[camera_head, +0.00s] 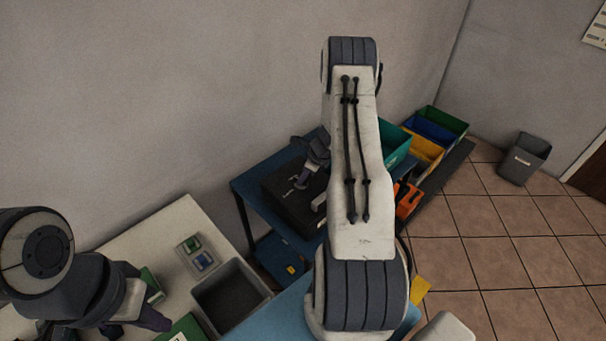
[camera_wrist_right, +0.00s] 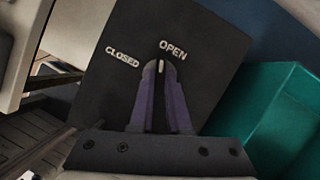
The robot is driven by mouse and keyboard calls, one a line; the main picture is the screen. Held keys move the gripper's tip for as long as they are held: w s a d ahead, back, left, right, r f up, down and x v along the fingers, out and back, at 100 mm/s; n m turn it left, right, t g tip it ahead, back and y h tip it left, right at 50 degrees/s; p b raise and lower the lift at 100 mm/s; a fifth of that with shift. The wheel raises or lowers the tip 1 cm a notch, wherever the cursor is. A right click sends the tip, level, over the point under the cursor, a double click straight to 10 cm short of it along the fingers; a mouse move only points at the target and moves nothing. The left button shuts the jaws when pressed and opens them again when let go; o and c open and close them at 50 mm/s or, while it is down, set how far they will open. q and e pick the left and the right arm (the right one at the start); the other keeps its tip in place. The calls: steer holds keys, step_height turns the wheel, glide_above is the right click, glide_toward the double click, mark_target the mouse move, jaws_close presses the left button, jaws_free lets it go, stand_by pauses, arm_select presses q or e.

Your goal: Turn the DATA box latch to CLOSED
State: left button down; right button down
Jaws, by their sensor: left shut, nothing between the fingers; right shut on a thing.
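The DATA box (camera_head: 275,190) is dark and sits on a blue cart. In the right wrist view its black face (camera_wrist_right: 205,95) carries the white words CLOSED at left and OPEN at upper right. The latch (camera_wrist_right: 160,66) is small with a white pointer line, which points up in the picture, nearer OPEN than CLOSED. My right gripper (camera_wrist_right: 163,72) is shut on the latch, its purple fingers covering most of it. In the head view the right gripper (camera_head: 302,182) is at the box, partly hidden by my arm. My left gripper (camera_head: 152,320) is shut and empty, low at left over the pale table.
A grey bin (camera_head: 228,297) and small green and blue parts (camera_head: 195,252) are on the pale table (camera_head: 150,235). A teal bin (camera_wrist_right: 280,120) is close beside the box in the wrist view.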

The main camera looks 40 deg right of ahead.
steer(key=shift+d+n+y, duration=0.1)
steer(key=shift+n+y, duration=0.2)
steer(key=shift+n, duration=0.7)
steer(key=n, duration=0.1)
steer(key=n+g+b, duration=0.1)
steer(key=shift+w+d+f+n+y, duration=0.1)
steer(key=shift+w+n+y, duration=0.05)
steer(key=shift+n+y, duration=0.25)
steer(key=n+g+b, duration=0.1)
steer(key=n+b, duration=0.1)
steer(key=n+g+b, duration=0.1)
steer(key=n+b, duration=0.1)
steer(key=n, duration=0.1)
steer(key=shift+w+y, duration=0.15)
steer(key=shift+y, duration=0.25)
steer(key=shift+n+g+b, duration=0.6)
steer(key=shift+n+b, duration=0.4)
steer(key=shift+n, duration=0.7)
steer(key=shift+w, duration=0.1)
steer(key=c, duration=0.9)
jaws_free()
steer(key=b+v, duration=0.3)
steer(key=v, duration=0.7)
steer(key=shift+d+r, duration=0.2)
steer(key=shift+r, duration=0.15)
